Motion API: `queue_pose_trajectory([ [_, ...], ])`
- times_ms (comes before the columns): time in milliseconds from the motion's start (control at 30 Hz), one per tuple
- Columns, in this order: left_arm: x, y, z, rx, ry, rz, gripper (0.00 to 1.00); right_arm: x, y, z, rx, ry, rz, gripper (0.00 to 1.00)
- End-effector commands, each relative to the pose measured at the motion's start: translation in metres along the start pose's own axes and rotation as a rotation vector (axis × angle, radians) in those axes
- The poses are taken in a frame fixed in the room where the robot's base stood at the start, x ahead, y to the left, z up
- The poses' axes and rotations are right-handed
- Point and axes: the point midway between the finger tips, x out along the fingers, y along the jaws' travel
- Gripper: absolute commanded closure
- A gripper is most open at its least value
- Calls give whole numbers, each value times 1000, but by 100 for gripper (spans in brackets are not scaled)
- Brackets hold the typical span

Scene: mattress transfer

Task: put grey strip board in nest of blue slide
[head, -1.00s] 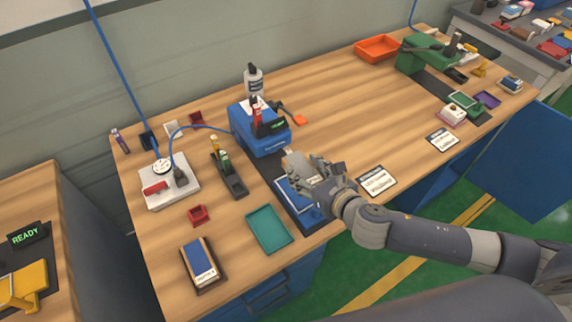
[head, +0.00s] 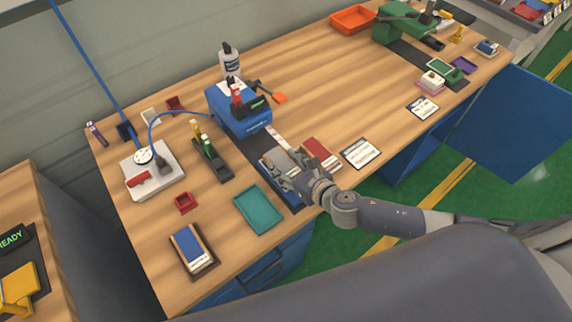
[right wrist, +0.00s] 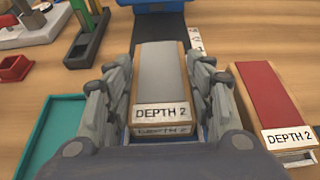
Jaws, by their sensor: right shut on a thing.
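The grey strip board (right wrist: 162,78) is a wooden block with a grey top stripe and a "DEPTH 2" label. In the right wrist view it lies between the two fingers of my right gripper (right wrist: 161,100), which is shut on it. In the head view my right gripper (head: 288,172) is over the blue slide (head: 268,173), in front of the blue machine. The gripper and board cover most of the slide and its nest. I cannot tell whether the board touches the nest or is just above it. My left gripper is not in view.
A red strip board (head: 320,153), also labelled "DEPTH 2" in the right wrist view (right wrist: 272,105), lies close right of the gripper. A teal tray (head: 258,210) is close left. The blue machine (head: 238,108) stands behind. A white card (head: 361,153) lies farther right.

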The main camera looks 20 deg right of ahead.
Motion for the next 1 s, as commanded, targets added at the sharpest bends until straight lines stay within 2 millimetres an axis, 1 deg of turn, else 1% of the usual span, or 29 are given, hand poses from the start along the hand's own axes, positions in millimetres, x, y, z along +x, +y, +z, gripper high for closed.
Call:
queue_pose_trajectory([
  [133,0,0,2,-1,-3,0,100,0,0,2,0,-2,0,77],
  [267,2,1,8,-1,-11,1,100,1,0,-2,-1,-1,0,77],
  [300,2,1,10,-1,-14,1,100,1,0,-2,-1,-1,0,46],
  [367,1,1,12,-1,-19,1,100,1,0,-1,-1,-1,0,32],
  [400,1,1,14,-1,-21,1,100,1,0,-1,-1,-1,0,30],
  [700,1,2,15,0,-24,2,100,1,0,-1,-1,-1,0,30],
  [800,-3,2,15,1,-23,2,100,-1,0,4,0,-1,0,30],
  [867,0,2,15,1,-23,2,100,-6,0,1,-1,0,1,30],
  [1000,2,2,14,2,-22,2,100,-25,0,0,-2,1,1,30],
])
